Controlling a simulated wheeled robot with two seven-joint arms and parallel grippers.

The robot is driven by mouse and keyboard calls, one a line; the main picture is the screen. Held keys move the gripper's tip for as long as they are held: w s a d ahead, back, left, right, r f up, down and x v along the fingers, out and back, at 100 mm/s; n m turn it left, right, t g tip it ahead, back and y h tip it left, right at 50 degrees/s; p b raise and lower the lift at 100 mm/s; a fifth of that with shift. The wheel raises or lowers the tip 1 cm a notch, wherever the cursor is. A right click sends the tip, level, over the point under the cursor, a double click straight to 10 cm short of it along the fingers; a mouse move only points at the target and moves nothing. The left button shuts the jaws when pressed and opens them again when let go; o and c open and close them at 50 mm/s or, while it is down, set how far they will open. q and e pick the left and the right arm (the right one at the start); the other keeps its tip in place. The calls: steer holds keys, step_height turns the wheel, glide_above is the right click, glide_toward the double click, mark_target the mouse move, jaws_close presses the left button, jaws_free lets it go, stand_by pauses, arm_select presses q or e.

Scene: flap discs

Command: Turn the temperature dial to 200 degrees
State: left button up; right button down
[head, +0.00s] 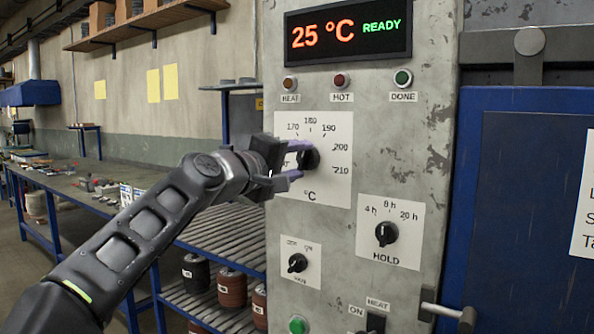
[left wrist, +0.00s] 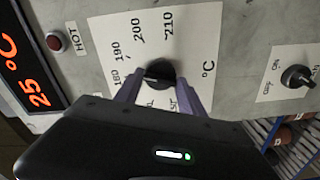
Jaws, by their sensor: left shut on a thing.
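The temperature dial (head: 311,159) is a black round knob on a white plate marked 170 to 210 and °C; it also shows in the left wrist view (left wrist: 161,71). My left gripper (head: 296,161) comes from the left with its purple fingers on either side of the knob, shut on it. In the left wrist view the fingers (left wrist: 160,88) flank the knob. A pale mark on the knob faces roughly towards the 180 side there, but its exact reading is unclear. The fingers hide part of the plate's lower-left lettering. My right gripper is out of view.
The display (head: 348,33) reads 25 °C READY above three lamps. A HOLD knob (head: 386,234) and a smaller knob (head: 297,263) sit below the dial. A blue door (head: 520,200) is at the right, a roller bench (head: 225,235) at the left.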

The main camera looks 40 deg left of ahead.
arm_select(q)
steer(key=m+b, duration=0.1)
steer(key=m, duration=0.1)
steer(key=m+b, duration=0.2)
steer(key=m, duration=0.1)
steer(key=shift+f+m, duration=0.25)
steer(key=shift+m, duration=0.05)
steer(key=shift+r+m+b, duration=0.1)
steer(key=shift+m+b, duration=0.7)
steer(key=shift+m, duration=1.4)
steer(key=o, duration=1.4)
steer(key=shift+r, duration=0.1)
steer(key=shift+c, duration=0.2)
steer(key=s+b, duration=0.1)
steer(key=s, duration=0.6)
steer(key=shift+s, duration=0.4)
steer(key=shift+d, duration=0.1)
